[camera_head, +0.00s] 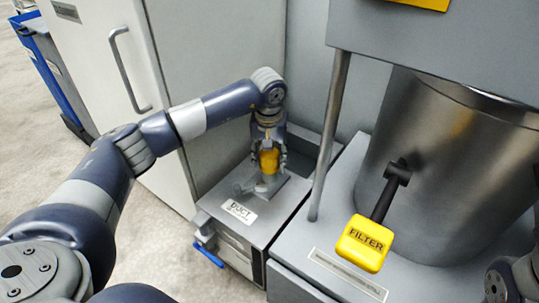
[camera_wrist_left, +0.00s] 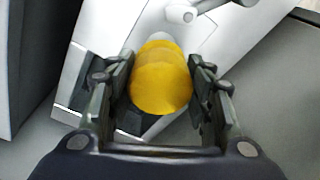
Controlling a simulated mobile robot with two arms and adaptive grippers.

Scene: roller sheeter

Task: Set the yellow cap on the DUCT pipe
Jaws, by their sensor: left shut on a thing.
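The yellow cap (camera_head: 268,160) is between the fingers of my left gripper (camera_head: 269,168), over the grey unit with the DUCT label (camera_head: 238,211). In the left wrist view the cap (camera_wrist_left: 160,80) fills the space between the two fingers of my left gripper (camera_wrist_left: 160,88), which is shut on it. A pale grey rounded end, perhaps the pipe (camera_wrist_left: 159,37), shows just past the cap. The cap and fingers hide most of what lies beneath, so I cannot tell whether the cap touches the pipe. My right gripper is not in view.
A grey upright post (camera_head: 331,135) stands just right of the DUCT unit. Further right are a large metal drum (camera_head: 450,150) and a yellow FILTER handle (camera_head: 364,243). A tall cabinet (camera_head: 215,70) stands behind. A blue lever (camera_head: 208,255) sticks out low at the unit's front.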

